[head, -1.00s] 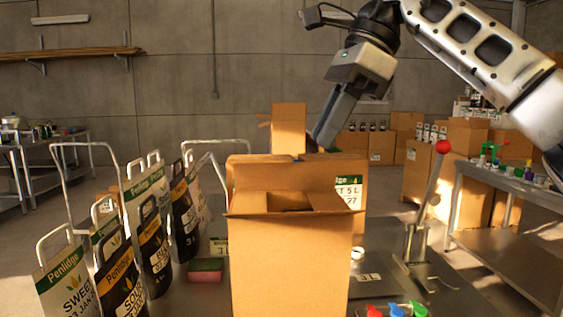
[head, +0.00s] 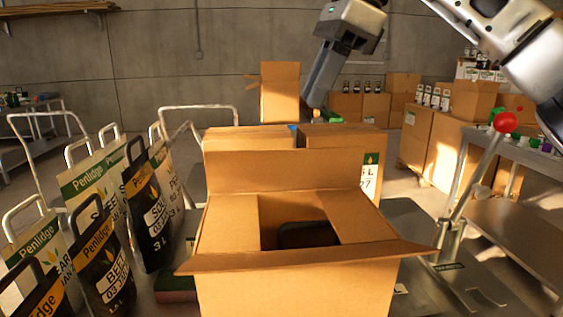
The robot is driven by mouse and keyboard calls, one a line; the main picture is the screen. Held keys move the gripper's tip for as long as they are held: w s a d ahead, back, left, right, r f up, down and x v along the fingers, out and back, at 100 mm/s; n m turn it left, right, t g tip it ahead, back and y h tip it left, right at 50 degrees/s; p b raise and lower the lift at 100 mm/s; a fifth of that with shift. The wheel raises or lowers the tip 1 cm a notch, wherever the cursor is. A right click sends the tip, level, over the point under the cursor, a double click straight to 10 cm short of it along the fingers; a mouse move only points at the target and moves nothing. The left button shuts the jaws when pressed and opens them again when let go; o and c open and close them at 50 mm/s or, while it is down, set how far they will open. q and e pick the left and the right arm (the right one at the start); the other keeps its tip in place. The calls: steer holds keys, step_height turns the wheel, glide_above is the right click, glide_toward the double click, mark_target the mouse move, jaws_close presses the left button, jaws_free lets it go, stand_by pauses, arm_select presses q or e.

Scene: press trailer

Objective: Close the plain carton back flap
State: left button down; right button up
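The plain carton (head: 300,289) stands upright at the front centre of the head view. Its top is partly open, with a dark object (head: 308,235) showing inside. The two side flaps are folded inward, the front flap (head: 307,259) leans out toward me, and the back flap (head: 285,171) stands up at the far edge. My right gripper (head: 314,103) is above and behind the back flap, pointing down and apart from the flap as far as I can see. Whether its fingers are open or shut does not show. My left gripper is out of view.
A labelled carton (head: 345,140) stands right behind the plain one. Penlidge bags (head: 150,208) crowd the left. A lever with a red knob (head: 505,122) rises at the right. Stacked boxes (head: 430,140) and a bench (head: 520,230) stand farther right.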

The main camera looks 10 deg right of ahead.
mark_target(282, 171)
steer(key=x, duration=1.2)
steer(key=shift+w+a+f, duration=0.1)
steer(key=shift+w+f, duration=0.05)
steer(key=shift+f, duration=0.05)
jaws_close()
